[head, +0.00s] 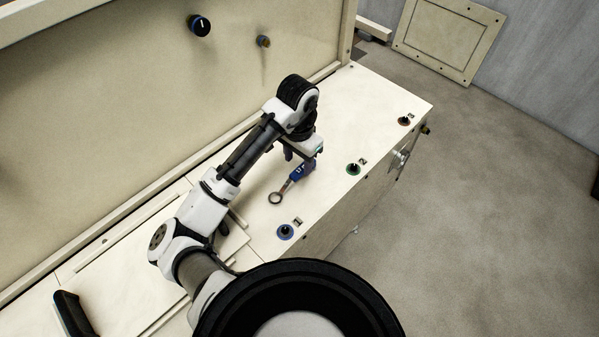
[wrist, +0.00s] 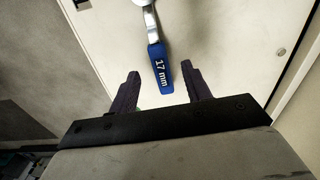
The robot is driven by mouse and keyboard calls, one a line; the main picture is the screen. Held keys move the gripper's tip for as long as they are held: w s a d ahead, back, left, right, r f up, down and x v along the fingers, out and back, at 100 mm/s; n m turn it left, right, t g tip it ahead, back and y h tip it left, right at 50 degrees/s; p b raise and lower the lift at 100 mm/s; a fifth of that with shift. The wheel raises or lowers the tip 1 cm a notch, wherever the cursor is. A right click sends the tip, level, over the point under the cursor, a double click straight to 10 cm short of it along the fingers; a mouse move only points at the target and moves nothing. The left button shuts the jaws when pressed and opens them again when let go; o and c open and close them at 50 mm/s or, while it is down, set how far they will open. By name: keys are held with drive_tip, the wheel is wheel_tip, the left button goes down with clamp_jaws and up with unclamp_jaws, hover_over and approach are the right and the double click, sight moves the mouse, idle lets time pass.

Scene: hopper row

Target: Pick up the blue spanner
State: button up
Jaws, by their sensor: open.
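The blue spanner (head: 292,183) lies on the pale bench top, its blue handle partly under my gripper and its metal ring end towards the lower left. In the wrist view the blue handle (wrist: 161,68), marked "17 mm", points down between the two fingers, its end just beyond the fingertip line or near it. The ring end is cut off at the top edge. My gripper (head: 304,160) is open over the handle end; the wrist view shows its two dark fingers (wrist: 160,82) apart, one on each side of the handle. I cannot tell the height gap.
The bench top around the spanner's ring end is clear.

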sight(298, 171)
drive_tip(key=shift+s+f, duration=0.15)
drive_tip(key=shift+f, duration=2.15)
clamp_jaws()
drive_tip(key=shift+r, duration=0.1)
wheel_tip(298, 171, up, 20)
drive_tip(key=p, duration=0.2)
drive_tip(key=c, duration=0.8)
unclamp_jaws()
clamp_jaws()
